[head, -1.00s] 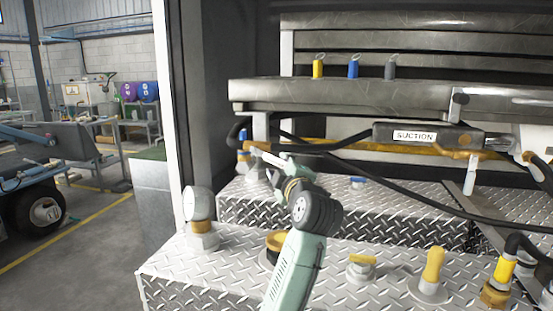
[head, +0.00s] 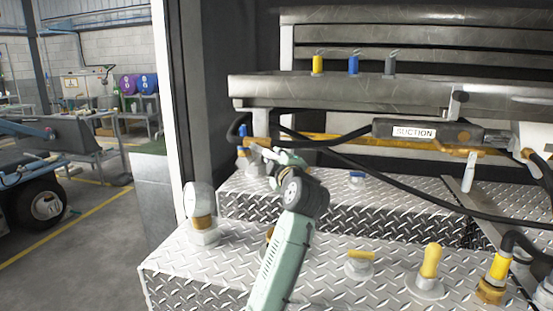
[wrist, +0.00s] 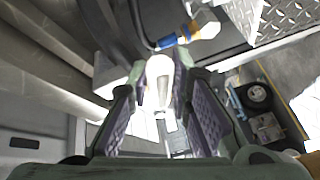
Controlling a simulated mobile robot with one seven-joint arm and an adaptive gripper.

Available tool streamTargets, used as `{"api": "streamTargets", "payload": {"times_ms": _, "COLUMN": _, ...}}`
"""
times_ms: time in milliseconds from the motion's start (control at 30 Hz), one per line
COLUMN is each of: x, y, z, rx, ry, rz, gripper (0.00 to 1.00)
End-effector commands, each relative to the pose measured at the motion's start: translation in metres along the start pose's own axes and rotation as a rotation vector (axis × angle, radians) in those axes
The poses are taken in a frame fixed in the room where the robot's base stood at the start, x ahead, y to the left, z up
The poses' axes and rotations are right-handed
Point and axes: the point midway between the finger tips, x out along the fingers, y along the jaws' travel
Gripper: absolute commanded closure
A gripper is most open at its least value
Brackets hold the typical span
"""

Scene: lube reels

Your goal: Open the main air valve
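My gripper (head: 262,156) is at the left end of the rear tread-plate step in the head view, near a blue-topped hose fitting (head: 242,134). In the wrist view, my gripper (wrist: 165,95) has its two purple-padded fingers spread apart. A pale rounded, handle-like piece (wrist: 158,75) shows between or just beyond the fingers; I cannot tell whether they touch it. The blue-collared fitting (wrist: 176,40) lies beyond the fingertips. No label marks the main air valve, and my arm hides part of this corner.
A white round gauge-like part (head: 198,200) stands at the front step's left end. Yellow-handled valves (head: 430,262) stand along that step. A black hose runs behind my gripper to the SUCTION-labelled reel handle (head: 413,132). A metal shelf (head: 330,92) lies above.

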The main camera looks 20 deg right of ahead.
Motion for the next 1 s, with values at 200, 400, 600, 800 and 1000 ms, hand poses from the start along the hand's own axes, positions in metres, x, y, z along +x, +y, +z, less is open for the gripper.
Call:
{"api": "streamTargets", "payload": {"times_ms": 200, "x": 0.000, "y": 0.000, "z": 0.000, "rx": 0.000, "ry": 0.000, "rz": 0.000, "gripper": 0.97}}
{"api": "streamTargets", "payload": {"times_ms": 400, "x": 0.000, "y": 0.000, "z": 0.000, "rx": 0.000, "ry": 0.000, "rz": 0.000, "gripper": 1.00}}
{"api": "streamTargets", "payload": {"times_ms": 600, "x": 0.000, "y": 0.000, "z": 0.000, "rx": 0.000, "ry": 0.000, "rz": 0.000, "gripper": 1.00}}
{"api": "streamTargets", "payload": {"times_ms": 800, "x": 0.000, "y": 0.001, "z": 0.000, "rx": -0.001, "ry": 0.000, "rz": 0.000, "gripper": 1.00}}
{"api": "streamTargets", "payload": {"times_ms": 1000, "x": -0.002, "y": 0.013, "z": -0.002, "rx": -0.097, "ry": -0.024, "rz": -0.043, "gripper": 1.00}}
